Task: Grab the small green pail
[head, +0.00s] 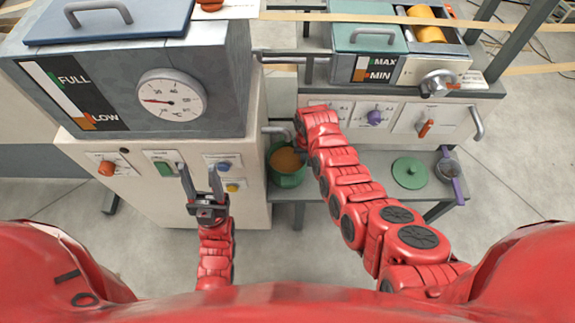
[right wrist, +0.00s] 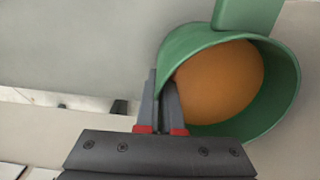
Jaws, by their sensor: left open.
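The small green pail (head: 289,179) is at the left end of the low grey shelf, beside the cream cabinet, with orange-brown contents. It also fills the upper right of the right wrist view (right wrist: 285,105), its mouth facing the camera. My right gripper (right wrist: 161,85) has its two dark fingers close together at the pail's near rim, one outside and one over the mouth. They look shut on the wall; in the head view this gripper is mostly hidden by its arm. My left gripper (head: 200,180) is open and empty in front of the cabinet's buttons.
The cream cabinet (head: 135,195) with the dial box stands left. Floor in front is clear.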

